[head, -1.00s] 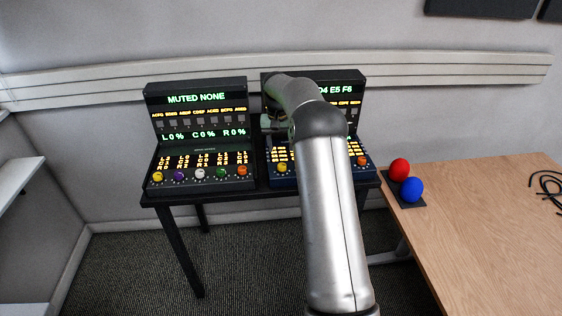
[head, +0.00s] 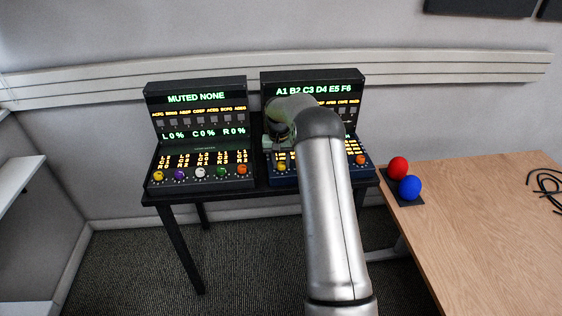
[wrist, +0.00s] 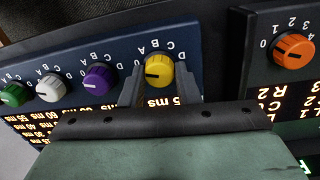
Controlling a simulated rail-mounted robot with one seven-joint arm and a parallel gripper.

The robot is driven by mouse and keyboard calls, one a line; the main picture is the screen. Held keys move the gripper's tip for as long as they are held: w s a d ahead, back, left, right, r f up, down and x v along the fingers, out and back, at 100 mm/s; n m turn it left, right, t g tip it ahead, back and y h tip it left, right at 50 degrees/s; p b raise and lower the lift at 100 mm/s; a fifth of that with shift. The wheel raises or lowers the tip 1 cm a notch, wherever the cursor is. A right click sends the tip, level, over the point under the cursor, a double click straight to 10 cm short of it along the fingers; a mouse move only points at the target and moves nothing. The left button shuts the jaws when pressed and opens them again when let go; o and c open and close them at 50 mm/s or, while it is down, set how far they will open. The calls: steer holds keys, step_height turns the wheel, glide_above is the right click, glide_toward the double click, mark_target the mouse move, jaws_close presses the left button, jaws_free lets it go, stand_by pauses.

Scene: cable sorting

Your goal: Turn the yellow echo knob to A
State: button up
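The yellow knob (wrist: 158,69) is on the dark blue panel in the upper middle of the wrist view, which looks upside down. Its dark pointer mark faces left in that view; the letters round it are partly hidden. In the head view the yellow knob (head: 282,167) sits at the left front of the right console (head: 272,180). My gripper (wrist: 160,85) is open, with one finger on each side of the knob and a gap visible beside it. In the head view my gripper (head: 281,139) is above the left part of that console, partly hidden by my arm.
Purple (wrist: 98,78), white (wrist: 51,88) and green (wrist: 14,95) knobs are in the same row. The left console (head: 200,172) stands close by, with an orange knob (wrist: 293,51) nearest. A wooden table (head: 480,220) with red and blue balls is at the right.

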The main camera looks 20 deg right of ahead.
steer(key=shift+m, duration=0.3)
steer(key=shift+m+b, duration=1.05)
steer(key=shift+m, duration=0.15)
steer(key=shift+m+b, duration=0.5)
steer(key=shift+m, duration=1.4)
steer(key=shift+d+r+m, duration=0.1)
steer(key=shift+m, duration=0.2)
steer(key=o, duration=1)
steer(key=r, duration=1.7)
steer(key=shift+w+a+r, duration=0.15)
steer(key=shift+w+a, duration=0.15)
steer(key=shift+w, duration=0.1)
